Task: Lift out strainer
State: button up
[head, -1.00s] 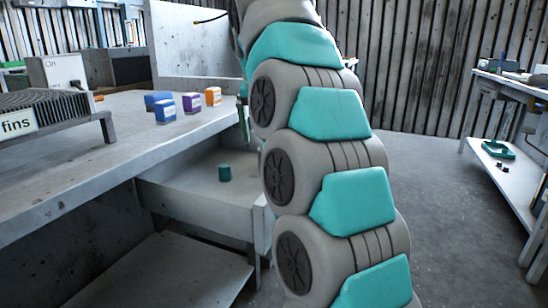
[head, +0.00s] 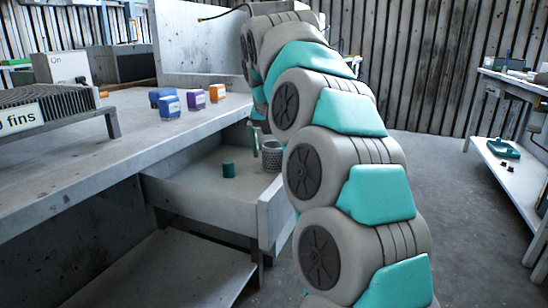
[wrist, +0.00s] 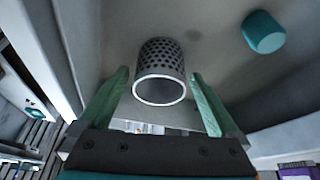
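The strainer, a grey perforated metal cup (head: 272,157), is in the open drawer (head: 200,185) of the bench. In the wrist view the strainer (wrist: 160,72) shows its holed wall and a bright round rim towards the camera. My gripper (wrist: 160,80) is open, with one green finger on each side of the strainer and a visible gap on both sides. I see no contact. In the head view one green finger shows just left of the strainer, and my arm hides most of the gripper.
A dark teal cylinder (head: 229,169) stands in the drawer left of the strainer; it is also in the wrist view (wrist: 264,32). The drawer walls rise close by. Blue, purple and orange boxes (head: 193,100) and a finned block (head: 45,108) sit on the bench top.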

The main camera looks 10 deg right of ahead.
aim_at(274, 144)
jog(key=c, duration=1.4)
jog(key=shift+r, duration=0.2)
notch_tip(274, 144, up, 8)
jog(key=p, duration=0.3)
jog(key=shift+r+p, duration=0.1)
jog(key=shift+p, duration=0.2)
jog(key=shift+r+p, duration=0.75)
jog(key=shift+p, duration=0.05)
jog(key=shift+s, duration=0.1)
